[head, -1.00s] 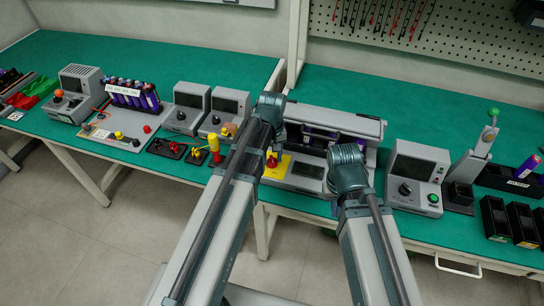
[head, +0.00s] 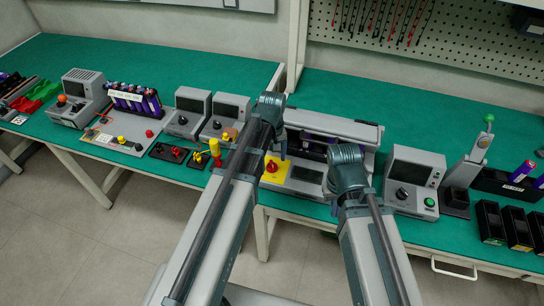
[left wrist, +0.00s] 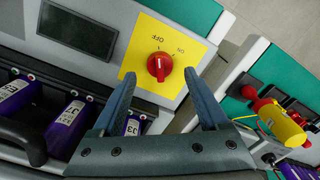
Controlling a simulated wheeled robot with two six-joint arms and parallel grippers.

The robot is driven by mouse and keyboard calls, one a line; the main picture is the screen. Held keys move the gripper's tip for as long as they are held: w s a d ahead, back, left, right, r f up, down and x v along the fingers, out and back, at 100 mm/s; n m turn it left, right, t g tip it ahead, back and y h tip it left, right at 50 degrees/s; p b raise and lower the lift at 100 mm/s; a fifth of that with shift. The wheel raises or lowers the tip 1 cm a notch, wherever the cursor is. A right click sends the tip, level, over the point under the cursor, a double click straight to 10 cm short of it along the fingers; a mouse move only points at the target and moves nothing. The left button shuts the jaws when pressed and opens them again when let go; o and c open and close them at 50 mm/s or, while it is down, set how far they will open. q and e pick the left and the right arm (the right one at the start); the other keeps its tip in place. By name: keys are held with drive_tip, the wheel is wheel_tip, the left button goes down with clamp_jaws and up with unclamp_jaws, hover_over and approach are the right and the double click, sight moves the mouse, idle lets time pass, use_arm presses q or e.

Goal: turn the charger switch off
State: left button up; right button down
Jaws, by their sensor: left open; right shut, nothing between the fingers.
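The charger (head: 318,128) is a grey unit on the green bench with dark slots holding purple cells. Its switch is a red knob (head: 271,166) on a yellow plate (head: 297,174) marked OFF and ON. In the left wrist view the red knob (left wrist: 159,67) lies just beyond and between the open fingertips of my left gripper (left wrist: 161,75); nothing is gripped. I cannot tell which mark the knob points at. In the head view my left gripper (head: 283,149) hangs over the charger's front left. My right gripper (head: 335,208) is shut, partly hidden by its arm, near the charger's front right.
A grey unit with a black knob and green button (head: 413,182) stands right of the charger. Two grey screened units (head: 205,113) and a yellow-handled tool (head: 215,150) stand to the left. Green bench surface is clear behind the charger.

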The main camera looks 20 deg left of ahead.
sight(272, 164)
use_arm(q)
wheel_tip(272, 164, up, 11)
drive_tip(key=p, duration=1)
drive_tip(key=s+d+m+y, duration=0.1)
drive_tip(key=s+d+m, duration=0.8)
drive_tip(key=s, duration=0.5)
drive_tip(key=shift+s+d+m, duration=0.2)
drive_tip(key=shift+d+m, duration=0.1)
drive_tip(key=shift+d, duration=0.45)
drive_tip(key=shift+r, duration=0.1)
